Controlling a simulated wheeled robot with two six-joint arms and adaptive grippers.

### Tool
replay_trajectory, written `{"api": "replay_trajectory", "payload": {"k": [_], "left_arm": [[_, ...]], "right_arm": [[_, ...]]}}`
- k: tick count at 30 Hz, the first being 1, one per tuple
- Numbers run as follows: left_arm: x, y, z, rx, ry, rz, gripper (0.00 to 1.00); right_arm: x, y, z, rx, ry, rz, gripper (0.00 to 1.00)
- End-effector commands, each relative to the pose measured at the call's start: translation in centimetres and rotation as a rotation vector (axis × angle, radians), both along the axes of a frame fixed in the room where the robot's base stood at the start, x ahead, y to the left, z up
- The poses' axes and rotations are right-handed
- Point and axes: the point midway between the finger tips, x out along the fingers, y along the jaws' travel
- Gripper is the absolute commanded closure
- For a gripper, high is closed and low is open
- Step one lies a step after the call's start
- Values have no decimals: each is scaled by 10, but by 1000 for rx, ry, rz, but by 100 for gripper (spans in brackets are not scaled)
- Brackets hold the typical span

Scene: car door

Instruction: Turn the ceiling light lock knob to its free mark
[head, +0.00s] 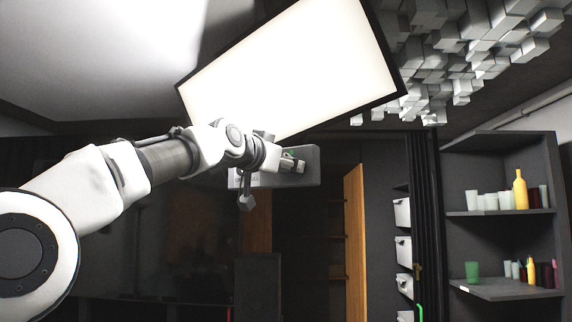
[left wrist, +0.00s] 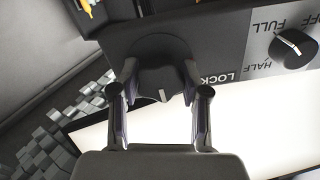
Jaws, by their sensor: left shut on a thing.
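The dark round lock knob (left wrist: 162,72) shows in the left wrist view, on the face of a grey control box, with the word LOCK printed beside it. Its white pointer line points toward the bottom of that picture. My left gripper (left wrist: 160,85) is shut on the knob, one finger on each side. In the head view the left gripper (head: 291,163) reaches the grey control box (head: 308,174) below the lit ceiling panel (head: 290,72); the knob is hidden there. I see no free mark. My right gripper is in neither view.
A second knob (left wrist: 291,48) marked OFF, FULL and HALF sits on the same box. Grey ceiling blocks (head: 455,50) hang at the upper right. A shelf (head: 500,212) with cups and bottles stands at the right.

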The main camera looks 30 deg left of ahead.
Motion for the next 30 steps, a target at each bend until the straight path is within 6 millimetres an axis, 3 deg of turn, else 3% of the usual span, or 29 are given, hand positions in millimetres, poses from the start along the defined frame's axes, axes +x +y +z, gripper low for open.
{"api": "replay_trajectory", "payload": {"k": [11, 30], "left_arm": [[-1, 0, 1, -130, -6, 0, 89], [-1, 2, 2, -703, -29, 1, 89]], "right_arm": [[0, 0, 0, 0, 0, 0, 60], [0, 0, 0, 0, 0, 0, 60]]}}
